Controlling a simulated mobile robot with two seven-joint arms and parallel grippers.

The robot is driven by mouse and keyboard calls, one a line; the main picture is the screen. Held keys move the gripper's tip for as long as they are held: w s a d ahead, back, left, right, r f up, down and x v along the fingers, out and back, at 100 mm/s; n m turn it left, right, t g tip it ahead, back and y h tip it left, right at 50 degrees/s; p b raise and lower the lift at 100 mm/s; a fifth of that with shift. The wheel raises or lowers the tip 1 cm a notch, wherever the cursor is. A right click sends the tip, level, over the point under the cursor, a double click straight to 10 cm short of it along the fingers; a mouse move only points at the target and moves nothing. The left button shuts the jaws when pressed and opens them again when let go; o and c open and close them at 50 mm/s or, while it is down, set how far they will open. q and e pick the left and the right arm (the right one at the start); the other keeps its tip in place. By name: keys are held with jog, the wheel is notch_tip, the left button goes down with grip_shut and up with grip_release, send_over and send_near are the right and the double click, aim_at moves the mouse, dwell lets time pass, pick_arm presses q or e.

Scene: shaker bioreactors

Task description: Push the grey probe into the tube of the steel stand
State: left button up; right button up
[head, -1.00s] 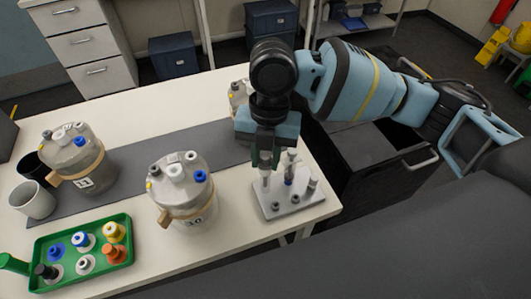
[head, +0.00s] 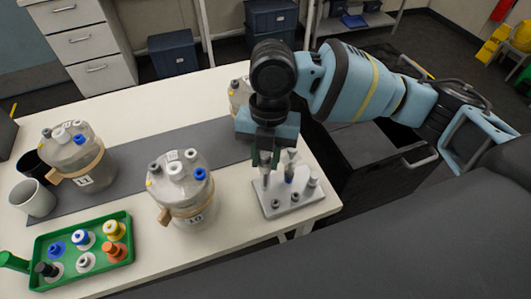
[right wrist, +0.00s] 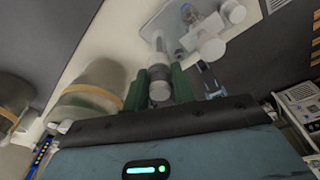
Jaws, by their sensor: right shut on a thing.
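My right gripper (head: 266,160) is shut on the grey probe (head: 266,181) and holds it upright over the left part of the steel stand (head: 284,205). In the right wrist view, the grey end of the probe (right wrist: 160,91) shows between the green fingers. The probe's lower end is at or close to the stand; I cannot tell whether it is inside the tube. Other upright pieces of the stand rise just right of the gripper. The left gripper is out of view.
A vessel marked 10 (head: 184,190) stands left of the stand, and one marked 11 (head: 76,158) farther left. Another vessel (head: 239,97) is partly hidden behind my arm. A green tray (head: 121,260) of caps and two cups are at left. The table's right edge is close to the stand.

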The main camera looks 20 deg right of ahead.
jog(key=shift+f, duration=0.2)
jog(key=o, duration=1.1)
jog(key=shift+w+d+r, duration=0.1)
jog(key=shift+w+r, duration=0.05)
jog(key=shift+r, duration=1.15)
jog(key=shift+w+d+r, duration=0.15)
jog(key=shift+r, duration=1.15)
jog(key=shift+w+d+r, duration=0.1)
jog(key=shift+w+r, duration=0.05)
jog(key=shift+r, duration=1.15)
jog(key=shift+f, duration=0.1)
